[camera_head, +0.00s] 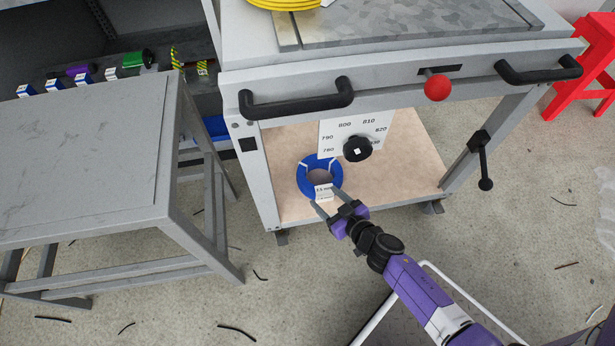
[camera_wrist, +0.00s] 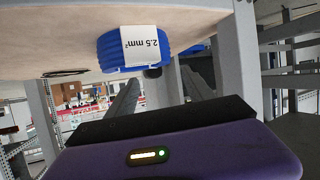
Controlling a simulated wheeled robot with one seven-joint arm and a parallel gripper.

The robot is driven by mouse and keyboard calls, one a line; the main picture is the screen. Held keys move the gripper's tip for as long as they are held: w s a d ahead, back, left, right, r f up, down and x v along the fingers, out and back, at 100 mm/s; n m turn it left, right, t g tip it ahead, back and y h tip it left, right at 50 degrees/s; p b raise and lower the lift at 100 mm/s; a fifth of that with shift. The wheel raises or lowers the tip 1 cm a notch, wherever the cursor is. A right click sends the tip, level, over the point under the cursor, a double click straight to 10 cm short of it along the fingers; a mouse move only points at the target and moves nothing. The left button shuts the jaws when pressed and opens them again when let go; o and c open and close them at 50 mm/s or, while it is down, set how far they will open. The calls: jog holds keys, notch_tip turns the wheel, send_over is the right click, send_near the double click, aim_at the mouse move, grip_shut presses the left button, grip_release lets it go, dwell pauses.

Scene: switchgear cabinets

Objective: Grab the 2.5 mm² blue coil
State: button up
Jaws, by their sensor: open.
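The blue coil (camera_head: 306,183) lies flat on the light wooden lower shelf of the grey wheeled cart. Its white label faces the front. In the wrist view the coil (camera_wrist: 112,58) appears upside down, and its label reads 2.5 mm². My gripper (camera_head: 328,203) is just in front of the coil's near side, with its two fingers apart and pointing at the label. In the wrist view the fingers (camera_wrist: 158,88) reach toward the coil with nothing between them. I cannot tell whether a fingertip touches the coil.
A white dial plate with a black knob (camera_head: 357,149) hangs above the shelf, right of the coil. The cart's top (camera_head: 400,65) overhangs the shelf. A cart leg (camera_head: 258,185) stands left of the coil. A grey table (camera_head: 80,165) is further left.

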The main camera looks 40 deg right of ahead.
aim_at(306, 180)
jog(key=shift+m, duration=0.4)
jog(key=b+x, duration=0.3)
jog(key=x, duration=0.9)
jog(key=shift+w+a+r+b, duration=0.1)
jog(key=shift+b, duration=0.3)
grip_shut()
